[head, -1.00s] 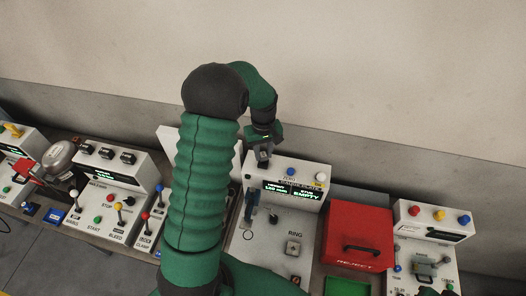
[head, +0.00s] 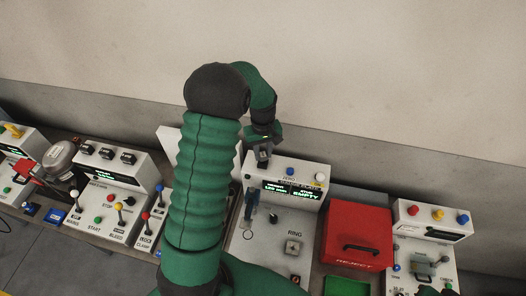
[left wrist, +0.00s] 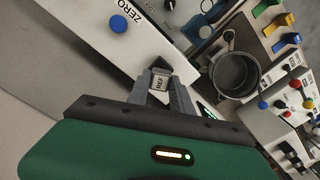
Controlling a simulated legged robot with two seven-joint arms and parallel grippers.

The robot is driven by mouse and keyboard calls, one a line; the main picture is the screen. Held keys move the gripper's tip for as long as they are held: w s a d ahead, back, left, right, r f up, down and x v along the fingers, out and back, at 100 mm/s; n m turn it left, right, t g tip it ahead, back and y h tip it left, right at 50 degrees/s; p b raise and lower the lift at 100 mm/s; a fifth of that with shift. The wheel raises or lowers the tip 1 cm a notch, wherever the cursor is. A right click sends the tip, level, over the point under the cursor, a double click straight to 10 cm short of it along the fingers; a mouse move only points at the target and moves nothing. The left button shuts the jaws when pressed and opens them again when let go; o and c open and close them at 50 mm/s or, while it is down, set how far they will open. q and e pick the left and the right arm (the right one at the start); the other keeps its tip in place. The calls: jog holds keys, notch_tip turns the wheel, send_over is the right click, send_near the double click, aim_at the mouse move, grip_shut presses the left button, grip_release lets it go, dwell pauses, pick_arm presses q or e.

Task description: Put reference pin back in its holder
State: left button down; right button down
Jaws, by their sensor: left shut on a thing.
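My left gripper (head: 263,155) is at the back left of the white gauge station (head: 262,240), next to its display. In the left wrist view, the left gripper (left wrist: 160,76) is shut on a small pale piece marked REF (left wrist: 160,84), which I take for the reference pin. The fingers cover its sides, and its lower end is hidden. I cannot make out the pin's holder clearly in either view.
Other control stations stand on both sides. A wall rises behind.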

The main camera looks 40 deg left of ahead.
aim_at(263, 154)
pick_arm(q)
jog(key=shift+f+b, duration=0.7)
jog(key=shift+f, duration=0.45)
jog(key=c, duration=1.1)
grip_release()
jog(key=shift+o, duration=0.2)
jog(key=shift+r, duration=0.1)
notch_tip(263, 154, up, 17)
jog(key=b, duration=0.3)
jog(key=s+d+f+m+t+b, duration=0.1)
jog(key=s+d+f+m+b, duration=0.3)
jog(key=d+f, duration=0.5)
jog(key=s+d+f+m+t+b, duration=0.1)
jog(key=s+d+f+m+b, duration=0.3)
jog(key=s+d+f+m, duration=0.3)
jog(key=d+f, duration=0.3)
jog(key=f, duration=0.2)
jog(key=shift+s+f+m+t, duration=0.2)
jog(key=shift+f+m+t, duration=0.1)
jog(key=shift+m, duration=0.1)
